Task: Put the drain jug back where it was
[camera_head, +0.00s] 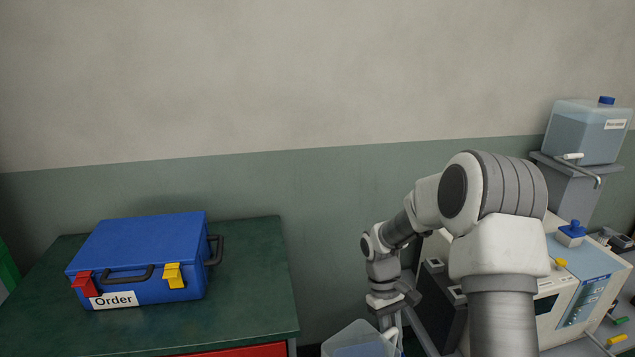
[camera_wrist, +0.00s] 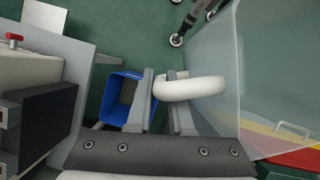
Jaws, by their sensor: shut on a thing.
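The drain jug (camera_head: 352,336) is a translucent jug at the bottom edge of the head view, partly cut off. Its inside looks bluish lower down. In the wrist view its clear wall (camera_wrist: 245,75) fills the right side, with a thick white handle (camera_wrist: 195,88) reaching left. My gripper (camera_wrist: 161,82) is shut on that handle, one finger on each side of it. In the head view my gripper (camera_head: 391,322) points down just right of the jug. The jug's base and what lies under it are hidden.
A blue bin (camera_wrist: 118,98) stands on the green floor, left of my fingers in the wrist view. The dark green bench (camera_head: 245,285) holds a blue case (camera_head: 140,262) labelled Order. A pale machine (camera_head: 548,305) and a liquid tank (camera_head: 585,135) on a stand are at right.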

